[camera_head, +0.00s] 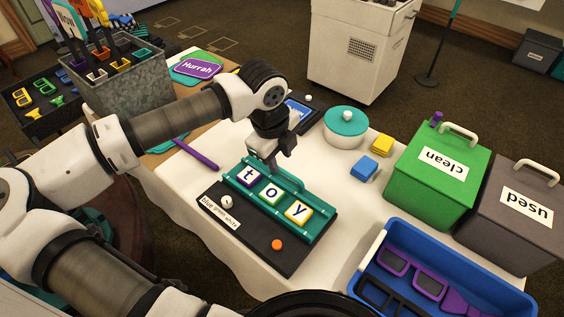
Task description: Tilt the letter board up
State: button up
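The letter board (318,214) is a teal panel with a raised rail along its far edge, on a black base (284,260) on the white-covered table. It looks low and nearly flat; its exact angle is hard to tell. Three tiles on it read "t" (250,175), "o" (271,194) and "y" (297,211). My gripper (267,163) points down at the board's far left part, by the rail, just beyond the "t" tile. Whether it touches the rail, and whether its fingers are open or shut, I cannot tell.
A white knob (226,202) and an orange knob (277,244) sit on the base's near side. A teal-lidded pot (346,127), yellow block (381,144) and blue block (363,169) stand beyond. Right are a green "clean" bin (425,190), grey "used" bin (510,235) and blue tray (495,262).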

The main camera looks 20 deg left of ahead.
aim_at(283, 171)
jog(key=shift+w+d+f, duration=0.1)
jog(key=shift+w+f, duration=0.15)
jog(key=shift+f, duration=0.85)
jog(key=shift+w+d+f, duration=0.1)
jog(key=shift+w+f, duration=0.1)
jog(key=shift+f, duration=0.85)
grip_shut()
